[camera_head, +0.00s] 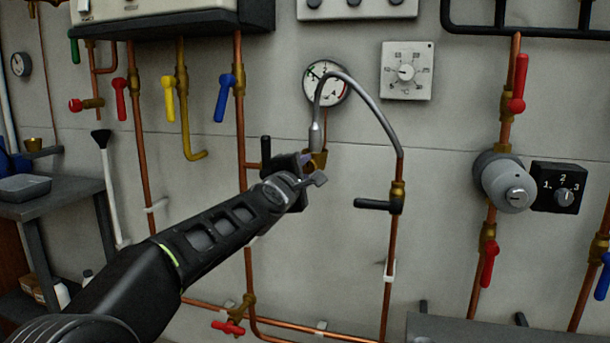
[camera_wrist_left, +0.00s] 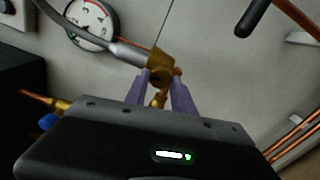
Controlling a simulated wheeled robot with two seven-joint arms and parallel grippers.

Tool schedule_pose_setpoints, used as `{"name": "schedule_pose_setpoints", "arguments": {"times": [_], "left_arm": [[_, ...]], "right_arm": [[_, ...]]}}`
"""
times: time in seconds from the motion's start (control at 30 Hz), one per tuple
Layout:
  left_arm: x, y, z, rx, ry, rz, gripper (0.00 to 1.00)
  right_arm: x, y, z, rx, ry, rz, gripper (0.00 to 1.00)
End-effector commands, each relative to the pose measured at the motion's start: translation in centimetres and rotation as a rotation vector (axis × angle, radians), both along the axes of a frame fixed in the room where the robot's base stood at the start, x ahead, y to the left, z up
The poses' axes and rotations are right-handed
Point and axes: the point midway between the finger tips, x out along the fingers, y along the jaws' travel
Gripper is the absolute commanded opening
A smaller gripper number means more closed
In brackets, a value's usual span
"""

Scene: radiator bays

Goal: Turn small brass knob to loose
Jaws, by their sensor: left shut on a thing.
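My left gripper (camera_head: 314,171) reaches in from the lower left to the wall below the round gauge. In the left wrist view its two purple fingers (camera_wrist_left: 166,94) are closed around the small brass knob (camera_wrist_left: 160,97). The knob sits just under a brass fitting (camera_wrist_left: 158,68) at the end of the grey hose. In the head view this brass fitting (camera_head: 320,157) shows just beyond the fingers, and the knob is mostly hidden. The knob's turned position cannot be read. My right gripper is not in view.
The grey hose (camera_head: 360,90) arches over to a copper pipe with a black lever valve (camera_head: 378,205) at the right. The gauge (camera_head: 326,84) is close above. A black-handled valve (camera_head: 266,158) is close left of the gripper.

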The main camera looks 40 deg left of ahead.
Motion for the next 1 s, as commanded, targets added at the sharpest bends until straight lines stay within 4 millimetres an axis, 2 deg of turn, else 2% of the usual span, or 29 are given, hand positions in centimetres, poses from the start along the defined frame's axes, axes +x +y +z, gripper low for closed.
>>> {"name": "schedule_pose_setpoints", "arguments": {"times": [1.0], "left_arm": [[0.1,-0.1,-0.4,-0.912,-0.317,0.001,0.00]], "right_arm": [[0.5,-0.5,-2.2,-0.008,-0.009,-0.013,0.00]]}}
